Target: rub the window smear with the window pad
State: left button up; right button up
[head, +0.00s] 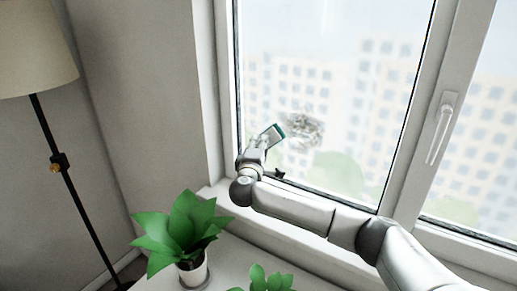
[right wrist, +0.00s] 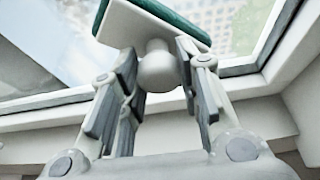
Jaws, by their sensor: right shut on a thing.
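The window smear (head: 302,129) is a greyish scribbled patch on the lower left of the large window pane. The window pad (head: 272,134) is a small white block with a green face, just left of the smear in the head view. My right gripper (head: 256,152) is shut on the pad's knob, and the pad is tilted towards the glass. In the right wrist view the fingers of the gripper (right wrist: 155,75) close around the round white knob of the pad (right wrist: 150,22). I cannot tell whether the green face touches the glass. My left gripper is not in view.
A potted green plant (head: 187,232) stands at the lower left, with another plant (head: 262,279) at the bottom edge. A floor lamp (head: 58,161) stands at the far left. A window handle (head: 441,127) sits on the frame at right.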

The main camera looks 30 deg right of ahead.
jog(key=shift+w+d, duration=0.25)
jog(key=shift+d, duration=0.2)
